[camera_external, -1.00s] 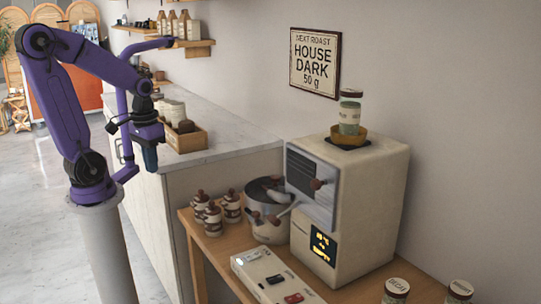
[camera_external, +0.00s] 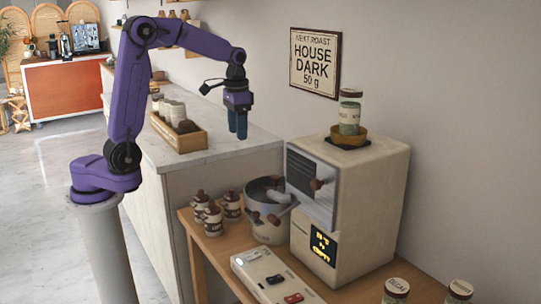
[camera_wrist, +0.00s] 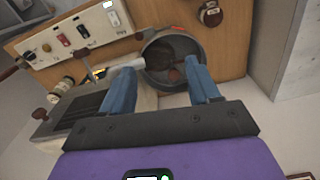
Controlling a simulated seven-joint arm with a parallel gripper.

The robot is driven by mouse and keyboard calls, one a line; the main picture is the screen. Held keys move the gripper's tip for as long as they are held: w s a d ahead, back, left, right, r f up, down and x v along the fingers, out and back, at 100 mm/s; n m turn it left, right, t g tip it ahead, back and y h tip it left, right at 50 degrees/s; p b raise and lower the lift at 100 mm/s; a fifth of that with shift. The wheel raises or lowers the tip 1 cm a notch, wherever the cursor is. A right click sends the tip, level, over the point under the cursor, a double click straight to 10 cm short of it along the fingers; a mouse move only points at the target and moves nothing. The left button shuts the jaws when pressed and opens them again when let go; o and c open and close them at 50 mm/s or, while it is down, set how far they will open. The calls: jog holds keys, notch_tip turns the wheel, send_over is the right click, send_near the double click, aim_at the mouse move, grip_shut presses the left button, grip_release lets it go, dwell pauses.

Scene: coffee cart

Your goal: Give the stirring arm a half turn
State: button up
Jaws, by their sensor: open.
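A round metal pan (camera_external: 262,232) stands on the wooden cart at the left of the cream roaster. Its open top shows in the wrist view (camera_wrist: 207,62), with dark contents. A brown knob (camera_wrist: 174,76) shows inside the pan and may belong to the stirring arm; I cannot make out the arm clearly. In the external view, brown knobs (camera_external: 273,219) show at the pan's rim. My gripper (camera_external: 238,138) is open and empty, pointing down, well above the pan. Its two blue fingers (camera_wrist: 160,72) appear either side of the pan in the wrist view.
The roaster (camera_external: 375,205) stands right of the pan, its grey front panel (camera_external: 312,190) beside the rim. Several small jars (camera_external: 212,222) stand left of the pan. A switch box (camera_external: 265,278) lies in front. The air around my gripper is clear.

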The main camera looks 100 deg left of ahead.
aim_at(275, 177)
jog(key=w+a+m, duration=0.3)
jog(key=w+a, duration=0.6)
notch_tip(275, 177, down, 18)
jog(key=shift+r, duration=0.25)
grip_shut()
